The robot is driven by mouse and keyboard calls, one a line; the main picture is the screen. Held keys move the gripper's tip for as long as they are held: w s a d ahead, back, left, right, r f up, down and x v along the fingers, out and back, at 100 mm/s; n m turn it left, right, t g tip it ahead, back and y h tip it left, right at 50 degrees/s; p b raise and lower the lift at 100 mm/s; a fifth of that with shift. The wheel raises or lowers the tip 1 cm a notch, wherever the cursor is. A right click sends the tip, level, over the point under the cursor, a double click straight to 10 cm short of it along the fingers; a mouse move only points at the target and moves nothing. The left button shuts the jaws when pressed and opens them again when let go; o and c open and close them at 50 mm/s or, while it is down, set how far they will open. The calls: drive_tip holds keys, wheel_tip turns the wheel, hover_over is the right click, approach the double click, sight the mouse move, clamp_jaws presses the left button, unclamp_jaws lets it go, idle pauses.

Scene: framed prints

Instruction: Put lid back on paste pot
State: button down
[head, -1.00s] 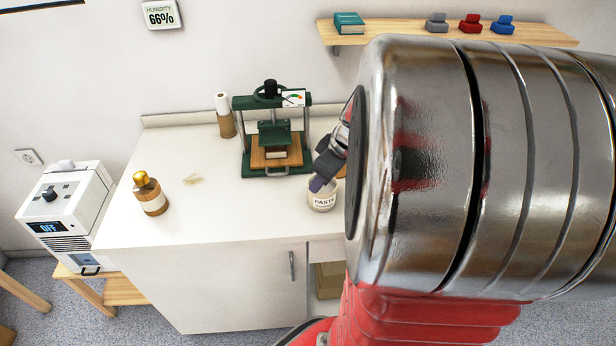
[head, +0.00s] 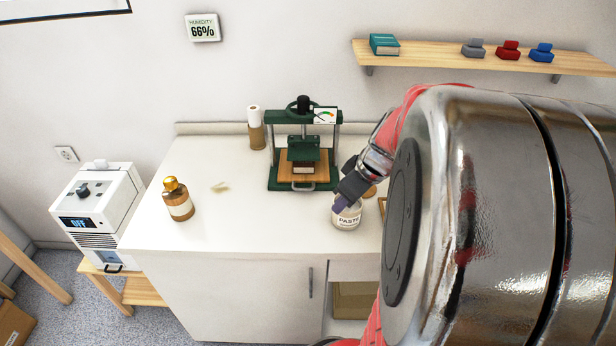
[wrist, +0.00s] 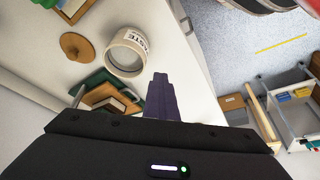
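The paste pot (head: 347,219) is a white, labelled jar standing upright near the counter's front right. In the wrist view the pot (wrist: 113,59) is open, its pale inside visible. The lid, a round brown disc with a knob (wrist: 75,45), lies on the counter beside the pot, apart from it. In the head view the lid (head: 370,192) is partly hidden behind my gripper. My gripper (head: 341,204) points down at the pot's rim; I cannot tell whether it touches. In the wrist view its purple fingers (wrist: 162,97) look together, with nothing between them.
A green press (head: 303,155) stands behind the pot. A brown bottle (head: 177,202) and a cardboard-coloured roll (head: 256,130) stand to the left. A wooden frame (wrist: 67,8) lies near the lid. The counter's left middle is mostly clear. My arm hides the counter's right side.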

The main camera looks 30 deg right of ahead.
drive_tip(key=s+a+r, duration=0.2)
drive_tip(key=a, duration=0.3)
drive_tip(key=shift+s, duration=0.15)
idle(3.8)
drive_tip(key=shift+a, duration=0.1)
drive_tip(key=shift+s+a+r, duration=0.5)
drive_tip(key=shift+a+r, duration=0.15)
drive_tip(key=shift+a, duration=0.15)
drive_tip(key=shift+s+a+r, duration=0.5)
drive_tip(key=shift+a+r, duration=0.1)
drive_tip(key=shift+a, duration=0.2)
idle(1.8)
